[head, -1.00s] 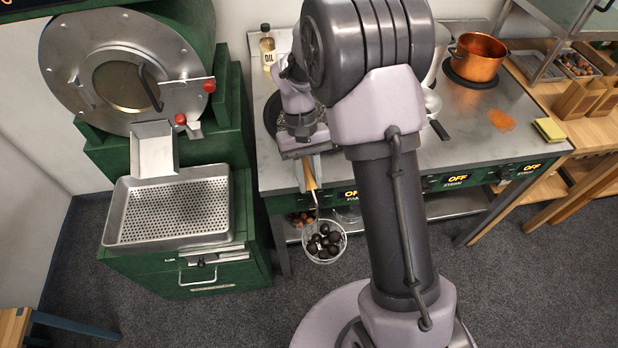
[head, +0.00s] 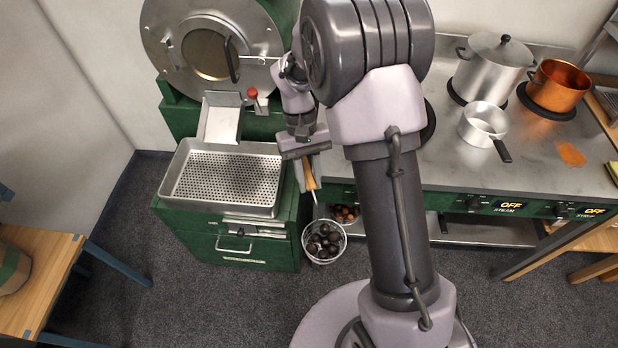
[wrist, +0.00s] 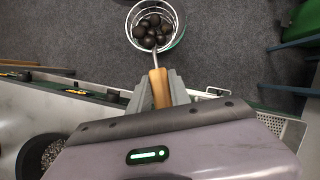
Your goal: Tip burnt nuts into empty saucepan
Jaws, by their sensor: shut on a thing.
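My gripper (head: 308,172) is shut on the wooden handle (wrist: 159,88) of a wire skimmer basket (head: 345,242). Several dark, blackened nuts (head: 322,246) lie in the basket. It hangs out over the floor, in front of the gap between the green roaster and the stove counter. The wrist view shows the same basket of dark nuts (wrist: 152,32) beyond my fingers. A small steel saucepan (head: 484,122) with a dark handle stands on the counter to the right, apart from the basket. It looks empty.
The green roaster (head: 250,262) with a perforated steel tray (head: 170,185) stands left. A lidded pot (head: 492,70) and a copper pot (head: 560,85) stand behind the saucepan. Brown nuts (head: 346,212) sit on the lower shelf. A wooden table (head: 45,270) is at far left.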

